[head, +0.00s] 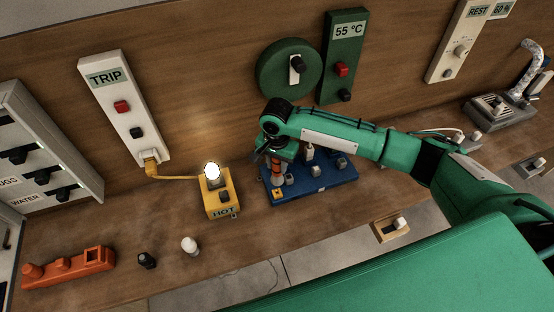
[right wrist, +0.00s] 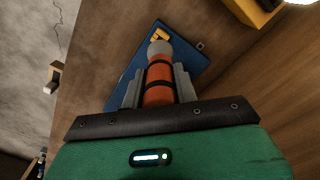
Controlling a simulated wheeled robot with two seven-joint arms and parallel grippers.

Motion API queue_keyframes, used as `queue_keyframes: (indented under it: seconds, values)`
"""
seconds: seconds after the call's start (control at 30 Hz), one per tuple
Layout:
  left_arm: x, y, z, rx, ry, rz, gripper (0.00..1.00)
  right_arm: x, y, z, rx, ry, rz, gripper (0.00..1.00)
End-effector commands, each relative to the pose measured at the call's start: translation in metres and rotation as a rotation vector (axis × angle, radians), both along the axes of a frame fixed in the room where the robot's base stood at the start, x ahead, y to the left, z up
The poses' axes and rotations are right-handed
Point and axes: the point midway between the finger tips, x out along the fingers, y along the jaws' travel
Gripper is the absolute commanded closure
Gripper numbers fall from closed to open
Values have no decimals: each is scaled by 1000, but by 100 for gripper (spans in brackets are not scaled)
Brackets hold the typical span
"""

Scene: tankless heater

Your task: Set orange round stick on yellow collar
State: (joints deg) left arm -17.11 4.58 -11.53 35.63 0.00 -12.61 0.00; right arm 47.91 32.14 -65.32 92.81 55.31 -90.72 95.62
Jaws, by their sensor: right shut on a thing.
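The orange round stick (right wrist: 159,82) has dark bands and a pale grey tip, and stands between the two grey fingers of my right gripper (right wrist: 158,88) in the right wrist view. The gripper is shut on it. In the head view the stick (head: 278,173) hangs below my right gripper (head: 277,163), over the left end of the blue board (head: 318,185). The yellow collar (head: 278,193) is at that board's front left corner, just below the stick's tip. It also shows beyond the tip in the right wrist view (right wrist: 159,34). I cannot tell whether they touch. My left gripper is not in view.
Several grey pieces stand on the blue board right of the stick. A yellow HOT box (head: 220,203) with a lit bulb is close to its left. A white knob (head: 190,245), a black knob (head: 147,260) and an orange block (head: 70,268) lie further left on the bench.

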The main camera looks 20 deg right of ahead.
Motion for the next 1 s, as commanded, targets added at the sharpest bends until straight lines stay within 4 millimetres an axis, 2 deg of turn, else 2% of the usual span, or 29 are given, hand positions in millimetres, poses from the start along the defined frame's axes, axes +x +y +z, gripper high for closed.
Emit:
queue_keyframes:
  seconds: [0.03,0.5,0.7,1.0]
  values:
    - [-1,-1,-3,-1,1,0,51,-1,0,-9,0,4,0,100]
    - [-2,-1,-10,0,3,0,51,-1,0,-53,0,3,1,100]
    - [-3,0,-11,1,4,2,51,-1,1,-62,0,1,1,100]
    - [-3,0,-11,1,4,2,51,-1,0,-64,-1,1,1,100]
